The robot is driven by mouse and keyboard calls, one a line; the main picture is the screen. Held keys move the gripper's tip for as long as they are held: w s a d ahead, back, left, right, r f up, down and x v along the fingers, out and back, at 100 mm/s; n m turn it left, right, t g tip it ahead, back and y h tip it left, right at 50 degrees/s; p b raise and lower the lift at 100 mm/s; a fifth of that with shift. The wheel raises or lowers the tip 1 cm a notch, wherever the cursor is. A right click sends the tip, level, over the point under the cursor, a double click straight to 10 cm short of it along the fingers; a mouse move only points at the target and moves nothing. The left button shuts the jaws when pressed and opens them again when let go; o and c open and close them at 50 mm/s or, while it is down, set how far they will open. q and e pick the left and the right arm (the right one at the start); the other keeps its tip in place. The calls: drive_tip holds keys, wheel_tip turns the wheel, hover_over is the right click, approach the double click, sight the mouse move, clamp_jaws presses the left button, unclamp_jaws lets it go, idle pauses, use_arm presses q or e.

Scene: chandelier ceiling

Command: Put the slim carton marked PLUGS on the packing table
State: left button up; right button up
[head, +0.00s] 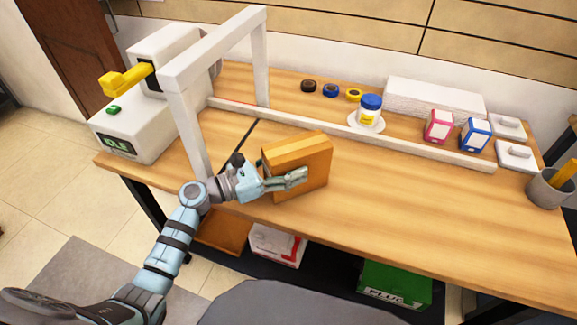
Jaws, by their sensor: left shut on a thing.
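An orange-brown slim carton (309,170) is held upright, slightly tilted, over the left-middle part of the packing table (420,215). I see no lettering on its visible faces, so I cannot read PLUGS on it. My left gripper (293,179) comes in from the left and is shut on the carton, with a finger across its near face. I cannot tell whether the carton's bottom touches the tabletop. The far side of the carton is hidden. My right gripper is not in view.
A white frame (187,120) stands left of the carton, and a low white rail (400,150) runs behind it. Tape rolls, a blue-lidded jar (369,110), small pink and blue boxes and a grey cup (546,190) stand farther back and right. The front right tabletop is clear.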

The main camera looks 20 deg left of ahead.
use_arm(q)
drive_tip(key=o, duration=1.9)
drive_tip(key=b+v, duration=0.1)
drive_tip(key=v, duration=1)
drive_tip(key=shift+s+f, duration=0.1)
drive_tip(key=shift+s, duration=0.05)
drive_tip(key=shift+s+a, duration=0.25)
drive_tip(key=shift+a, duration=0.1)
